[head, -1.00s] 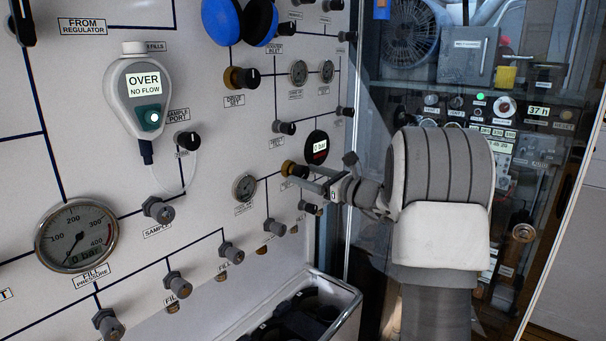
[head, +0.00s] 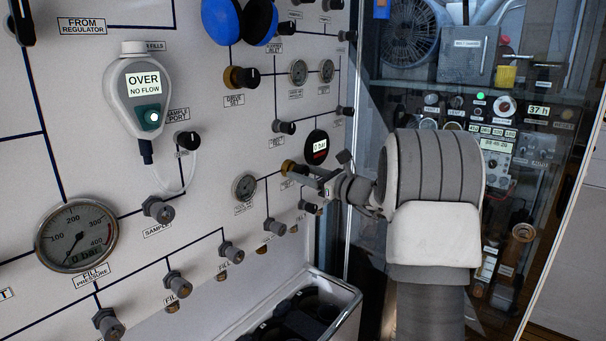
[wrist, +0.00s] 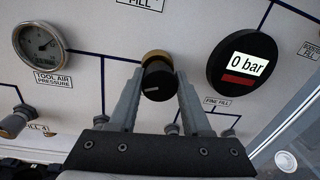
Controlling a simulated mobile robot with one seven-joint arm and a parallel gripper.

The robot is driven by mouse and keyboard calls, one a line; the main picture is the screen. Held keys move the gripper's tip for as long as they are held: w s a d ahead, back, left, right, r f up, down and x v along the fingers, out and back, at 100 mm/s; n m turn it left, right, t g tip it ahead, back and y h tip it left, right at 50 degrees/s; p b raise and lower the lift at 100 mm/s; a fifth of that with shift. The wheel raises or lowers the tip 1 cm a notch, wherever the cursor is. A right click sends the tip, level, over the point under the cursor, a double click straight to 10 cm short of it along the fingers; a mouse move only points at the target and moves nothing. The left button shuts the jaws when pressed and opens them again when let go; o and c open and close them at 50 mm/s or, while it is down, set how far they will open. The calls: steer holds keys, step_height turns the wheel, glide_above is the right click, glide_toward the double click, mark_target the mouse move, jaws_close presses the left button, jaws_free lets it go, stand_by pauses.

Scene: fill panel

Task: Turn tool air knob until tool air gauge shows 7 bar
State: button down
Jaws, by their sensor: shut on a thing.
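The tool air knob (wrist: 157,77), black with a white mark and a brass collar, sits between the two fingers of my gripper (wrist: 156,88) in the wrist view. My gripper is shut on it. In the head view my gripper (head: 301,174) reaches the panel from the right, and the knob's brass part (head: 288,166) shows at its tips. The round tool air gauge (wrist: 37,42) is left of the knob in the wrist view, above its "TOOL AIR PRESSURE" label. It also shows in the head view (head: 244,187). Its needle is too small to read surely.
A round black display reading 0 bar (wrist: 243,65) is close right of the knob. Other knobs (head: 275,227) sit below. A grey-rimmed bin (head: 340,290) stands under the panel, and a glass-fronted cabinet (head: 470,100) is at the right.

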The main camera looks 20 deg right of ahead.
steer(key=shift+f+n+b, duration=0.35)
steer(key=shift+n+b, duration=0.25)
steer(key=shift+b, duration=0.65)
steer(key=n+b, duration=0.2)
steer(key=b, duration=0.1)
steer(key=shift+r+n+b, duration=0.2)
steer(key=shift+n+b, duration=0.4)
steer(key=shift+b, duration=0.3)
steer(key=shift+c, duration=1.8)
jaws_free()
steer(key=shift+r, duration=0.1)
steer(key=v, duration=1.7)
steer(key=shift+s+d+f+p, duration=0.15)
steer(key=shift+s+f+p, duration=0.05)
steer(key=shift+p, duration=0.2)
